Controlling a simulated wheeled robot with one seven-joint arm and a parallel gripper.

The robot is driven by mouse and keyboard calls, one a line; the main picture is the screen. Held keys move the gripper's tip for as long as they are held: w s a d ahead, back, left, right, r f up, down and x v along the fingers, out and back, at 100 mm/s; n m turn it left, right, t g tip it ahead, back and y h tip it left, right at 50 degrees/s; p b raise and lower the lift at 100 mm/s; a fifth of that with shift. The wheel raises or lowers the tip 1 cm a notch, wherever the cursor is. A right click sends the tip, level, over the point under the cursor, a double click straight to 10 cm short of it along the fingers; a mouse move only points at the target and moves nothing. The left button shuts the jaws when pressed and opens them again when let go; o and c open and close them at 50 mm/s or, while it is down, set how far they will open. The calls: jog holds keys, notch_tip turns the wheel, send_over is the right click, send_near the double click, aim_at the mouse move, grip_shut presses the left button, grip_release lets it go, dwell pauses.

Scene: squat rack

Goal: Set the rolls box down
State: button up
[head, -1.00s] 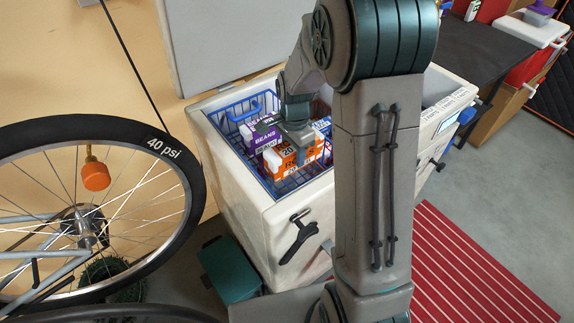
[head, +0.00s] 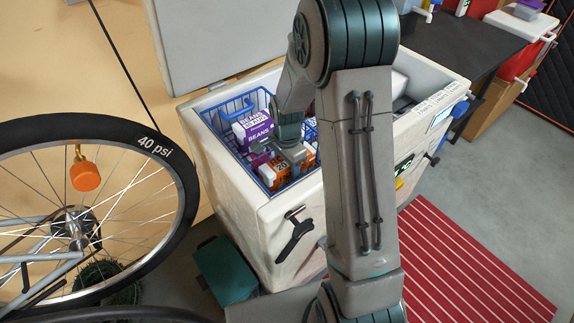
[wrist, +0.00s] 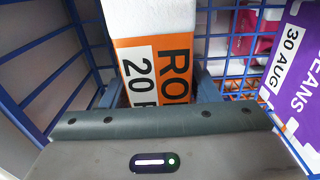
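The rolls box (head: 281,173), orange and white with "20", is low inside the blue wire basket (head: 268,183) of the open white chest. The wrist view shows its white end and orange face with "RO" and "20" (wrist: 158,62). My gripper (head: 284,160) reaches down into the basket. In the wrist view its fingers (wrist: 158,88) lie on either side of the box, against its sides. The box's underside is hidden, so I cannot tell whether it rests on the basket floor.
A purple and white beans box (head: 254,130) stands in the basket behind the rolls box; it also shows at the right of the wrist view (wrist: 298,82). The chest's raised lid (head: 215,45) is behind. A bicycle wheel (head: 180,205) stands at the left.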

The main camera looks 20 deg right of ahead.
jog(key=shift+o, duration=0.6)
jog(key=shift+r, duration=0.1)
jog(key=shift+r+p, duration=0.25)
jog(key=shift+p, duration=0.05)
notch_tip(320, 180, up, 11)
jog(key=shift+f+p, duration=0.1)
jog(key=shift+p, duration=0.5)
jog(key=shift+s+r, duration=0.1)
jog(key=shift+r, duration=0.5)
jog(key=s+r+n+t, duration=0.1)
jog(key=s+r+n, duration=0.3)
jog(key=s, duration=0.6)
jog(key=s+r+n+t, duration=0.1)
jog(key=s+r+n, duration=0.2)
jog(key=s+n, duration=0.6)
jog(key=shift+s+a+r+n, duration=0.25)
jog(key=shift+s+r+n, duration=0.05)
jog(key=shift+s+r, duration=0.1)
